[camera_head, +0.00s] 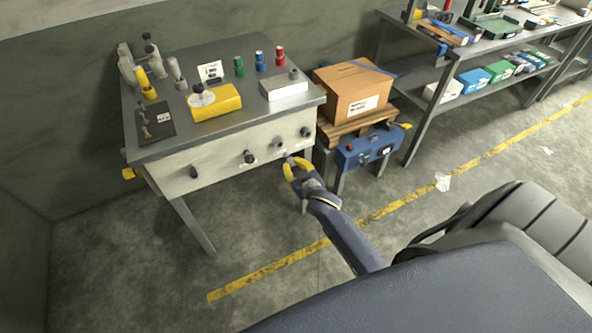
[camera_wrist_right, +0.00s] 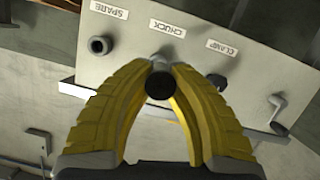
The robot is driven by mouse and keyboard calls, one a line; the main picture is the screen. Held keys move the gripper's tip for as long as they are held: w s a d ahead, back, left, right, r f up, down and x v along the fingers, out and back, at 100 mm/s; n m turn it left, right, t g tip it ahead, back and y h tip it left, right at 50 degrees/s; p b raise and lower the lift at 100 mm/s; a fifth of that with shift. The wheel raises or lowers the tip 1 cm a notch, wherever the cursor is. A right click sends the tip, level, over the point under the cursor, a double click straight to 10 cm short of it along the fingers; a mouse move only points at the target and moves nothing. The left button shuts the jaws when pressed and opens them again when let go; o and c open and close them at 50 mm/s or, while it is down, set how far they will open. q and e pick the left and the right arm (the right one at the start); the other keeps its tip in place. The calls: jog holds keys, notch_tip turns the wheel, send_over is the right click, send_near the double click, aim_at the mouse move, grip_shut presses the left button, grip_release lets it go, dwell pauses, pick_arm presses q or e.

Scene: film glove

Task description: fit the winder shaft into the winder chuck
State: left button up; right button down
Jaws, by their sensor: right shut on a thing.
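My right gripper (camera_wrist_right: 160,75) has its yellow fingers closed on the winder shaft (camera_wrist_right: 159,87), whose dark round end faces the wrist camera. In the head view the right gripper (camera_head: 297,168) is at the white front panel of the bench. The winder chuck (camera_wrist_right: 162,54), a grey fitting below the CHUCK label, shows just past the fingertips in the wrist view and is partly covered. The shaft appears in line with the chuck or very near it. The far end of the shaft is hidden, so I cannot tell whether it is inside. My left gripper is not in view.
Beside the chuck on the panel are a SPARE socket (camera_wrist_right: 100,46), a CLAMP fitting (camera_wrist_right: 217,82) and a crank (camera_wrist_right: 278,108). The bench top (camera_head: 195,67) holds a yellow box (camera_head: 216,104) and spools. A cardboard box (camera_head: 352,88) and blue case (camera_head: 366,148) stand right of the bench.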

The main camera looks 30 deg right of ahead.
aim_at(289, 160)
jog(key=shift+w, duration=1.75)
jog(key=shift+w+d, duration=0.15)
jog(key=shift+w, duration=1.55)
dwell(0.7)
jog(key=c, duration=1.2)
grip_release()
jog(key=shift+c, duration=0.2)
jog(key=v, duration=1.2)
jog(key=shift+f, duration=0.2)
